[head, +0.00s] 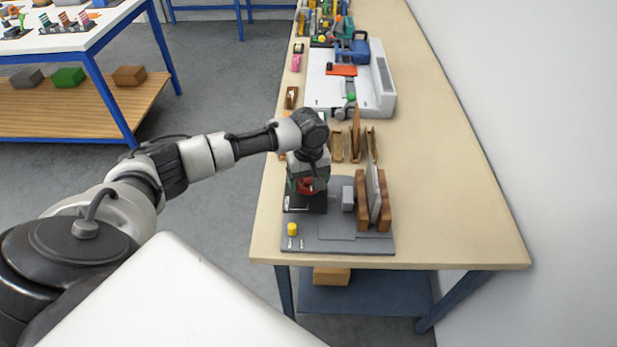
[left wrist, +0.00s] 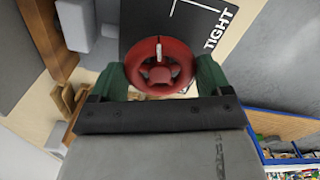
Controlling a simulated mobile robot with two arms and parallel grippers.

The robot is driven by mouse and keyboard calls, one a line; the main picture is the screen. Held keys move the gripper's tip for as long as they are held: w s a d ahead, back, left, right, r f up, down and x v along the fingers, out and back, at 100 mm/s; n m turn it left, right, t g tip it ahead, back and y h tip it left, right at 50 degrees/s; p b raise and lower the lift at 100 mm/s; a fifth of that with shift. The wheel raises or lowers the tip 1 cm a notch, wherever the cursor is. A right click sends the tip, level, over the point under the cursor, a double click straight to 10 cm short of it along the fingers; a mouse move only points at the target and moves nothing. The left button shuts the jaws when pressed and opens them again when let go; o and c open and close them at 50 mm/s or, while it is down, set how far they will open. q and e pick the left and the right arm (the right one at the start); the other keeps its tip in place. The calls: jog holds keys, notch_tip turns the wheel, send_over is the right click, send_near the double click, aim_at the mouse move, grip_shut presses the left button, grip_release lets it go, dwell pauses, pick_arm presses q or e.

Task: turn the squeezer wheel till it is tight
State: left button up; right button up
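The red squeezer wheel (head: 308,187) sits over a black plate (head: 300,204) on the left part of the grey squeezer base (head: 345,245). In the left wrist view the wheel (left wrist: 160,67) carries a white mark that points toward the top of the picture. The plate there (left wrist: 150,22) bears white lines and the word TIGHT, right of the wheel. My left gripper (head: 308,180) is above the wheel, and its green fingers (left wrist: 161,78) are closed against opposite sides of the rim. My right gripper is not in view.
A grey panel (head: 373,190) stands between wooden blocks (head: 386,202) right of the wheel. A yellow knob (head: 292,229) is at the base's front left. A white machine (head: 375,95) and small tools stand further back on the bench. The bench's right side (head: 450,190) is clear.

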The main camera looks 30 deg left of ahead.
aim_at(308, 180)
pick_arm(q)
jog(key=c, duration=0.3)
dwell(1.0)
jog(key=o, duration=0.8)
notch_tip(308, 180, up, 11)
jog(key=shift+f+b, duration=0.1)
jog(key=shift+b, duration=0.75)
